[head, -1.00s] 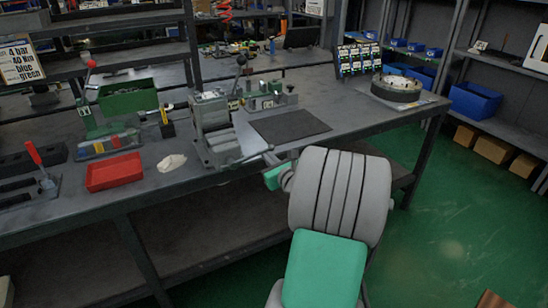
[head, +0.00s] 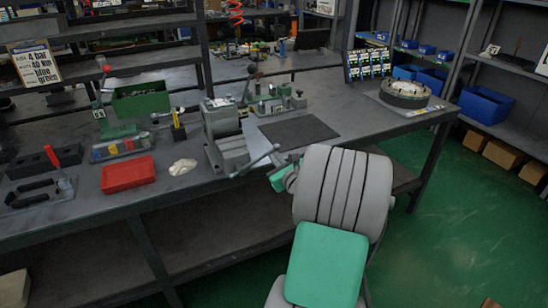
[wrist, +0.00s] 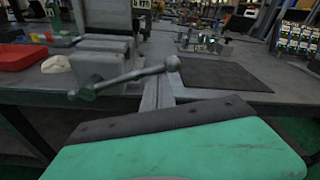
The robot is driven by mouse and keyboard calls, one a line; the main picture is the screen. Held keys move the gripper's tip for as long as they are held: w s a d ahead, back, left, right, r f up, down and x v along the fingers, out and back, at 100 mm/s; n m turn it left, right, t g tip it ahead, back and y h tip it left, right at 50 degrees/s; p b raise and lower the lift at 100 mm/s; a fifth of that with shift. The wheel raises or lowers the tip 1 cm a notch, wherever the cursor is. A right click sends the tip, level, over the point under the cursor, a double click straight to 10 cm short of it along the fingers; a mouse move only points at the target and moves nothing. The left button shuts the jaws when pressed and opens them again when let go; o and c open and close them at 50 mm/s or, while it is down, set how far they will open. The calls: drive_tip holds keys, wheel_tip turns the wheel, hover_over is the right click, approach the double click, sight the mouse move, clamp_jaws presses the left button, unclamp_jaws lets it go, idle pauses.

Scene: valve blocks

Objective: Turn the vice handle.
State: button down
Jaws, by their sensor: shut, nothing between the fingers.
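The grey vice (head: 222,130) stands at the bench's front edge in the head view. Its handle (head: 256,161) is a bar sticking out in front, slanting up to a ball end on the right. In the wrist view the handle (wrist: 130,77) crosses in front of the vice (wrist: 103,50), with its round ball end at the right. My gripper (head: 281,175) is just right of and below the handle in the head view, partly hidden by my arm. In the wrist view my gripper (wrist: 170,122) fills the bottom, shut and empty. I cannot tell whether it touches the handle.
A dark mat (head: 299,131) lies on the bench right of the vice. A red tray (head: 127,174) and a crumpled pale cloth (head: 183,166) lie to its left. A clamp fixture (head: 275,101) stands behind it. Green floor is open at the right.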

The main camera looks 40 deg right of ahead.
drive_tip(key=s+a+f+b, duration=0.2)
drive_tip(key=s, duration=0.7)
drive_tip(key=w+a+r+n+g+y+p, duration=0.1)
drive_tip(key=w+a+n+g+y+p, duration=0.15)
drive_tip(key=a+n, duration=0.5)
drive_tip(key=w+a+r+n+g+y+p, duration=0.1)
drive_tip(key=a+n+g+y+p, duration=0.15)
drive_tip(key=a+n, duration=0.45)
drive_tip(key=w+a+r+n+g+y+p, duration=0.1)
drive_tip(key=w+a+n+y+p, duration=0.1)
drive_tip(key=a+n+p, duration=0.5)
drive_tip(key=s+a+r+n+g+h+p, duration=0.1)
drive_tip(key=s+a+r+n+g+p, duration=0.2)
drive_tip(key=s+a+n, duration=0.9)
wheel_tip(320, 180, up, 5)
drive_tip(key=s+n+g, duration=0.1)
drive_tip(key=n+g, duration=0.1)
drive_tip(key=g, duration=0.1)
drive_tip(key=shift+s+a+h, duration=0.2)
drive_tip(key=shift+a+h, duration=0.05)
drive_tip(key=shift+h, duration=0.05)
drive_tip(key=shift+n, duration=0.25)
